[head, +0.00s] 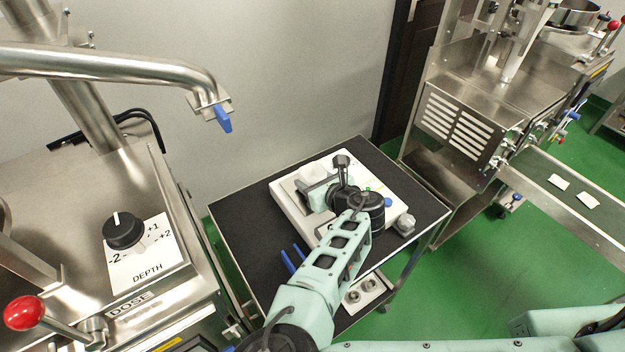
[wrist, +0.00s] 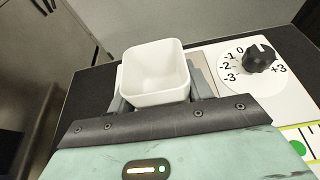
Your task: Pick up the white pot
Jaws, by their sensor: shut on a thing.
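The white pot (wrist: 155,72) is a small, square, open-topped cup with rounded corners, and it looks empty in the wrist view. My gripper (wrist: 160,92) is shut on it, with grey fingers at its left and right sides. The near lower part of the pot is hidden behind the gripper's dark front edge. In the head view my gripper (head: 316,190) is over the left part of a white device on the black-topped cart, and the pot is not clearly made out there. I cannot tell whether the pot touches the surface below.
The white device (head: 290,207) has a black dial (wrist: 259,59) right of the pot. Blue-handled items (head: 288,261) lie on the black cart top (head: 243,217). Steel machines stand left (head: 60,200) and right (head: 470,110). A wall is behind the cart.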

